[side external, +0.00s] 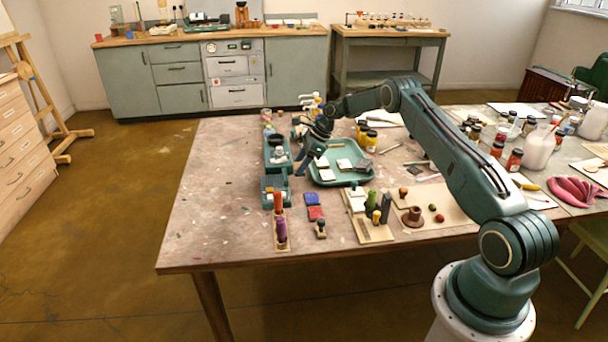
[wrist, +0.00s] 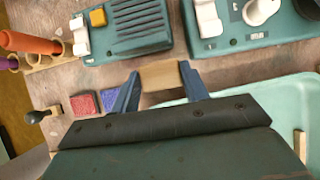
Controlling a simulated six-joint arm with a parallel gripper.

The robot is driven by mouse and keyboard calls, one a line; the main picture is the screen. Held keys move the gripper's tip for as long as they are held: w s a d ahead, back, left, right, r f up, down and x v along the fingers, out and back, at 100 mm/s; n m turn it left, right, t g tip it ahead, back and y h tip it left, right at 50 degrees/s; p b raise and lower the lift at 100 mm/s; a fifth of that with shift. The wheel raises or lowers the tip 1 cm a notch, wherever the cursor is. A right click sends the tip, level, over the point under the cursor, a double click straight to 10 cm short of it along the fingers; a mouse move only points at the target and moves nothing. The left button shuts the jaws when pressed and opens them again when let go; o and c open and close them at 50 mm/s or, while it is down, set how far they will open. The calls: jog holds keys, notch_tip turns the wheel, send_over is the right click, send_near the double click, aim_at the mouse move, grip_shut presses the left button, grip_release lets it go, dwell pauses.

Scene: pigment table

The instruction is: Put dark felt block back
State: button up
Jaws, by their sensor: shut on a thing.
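My gripper (wrist: 160,80) has its two blue fingers closed on a tan, wood-coloured block (wrist: 161,76). Only the tan face of this block shows, so I cannot tell whether its hidden side is dark felt. In the side view my gripper (side external: 306,164) is low at the left edge of the teal tray (side external: 350,183), beside the teal boxes; the held block is too small to make out there. A dark teal ridged holder (wrist: 138,28) lies just beyond the fingers in the wrist view.
A second teal unit (wrist: 245,38) with white knobs stands to the right in the wrist view. Red (wrist: 84,103) and blue (wrist: 112,99) pads lie left of the fingers. A wooden rack (side external: 375,236) holds upright pieces.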

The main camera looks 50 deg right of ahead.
jog(key=shift+f, duration=2.05)
jog(key=shift+f, duration=0.15)
jog(key=o, duration=0.7)
jog(key=shift+r, duration=0.2)
jog(key=v, duration=1.2)
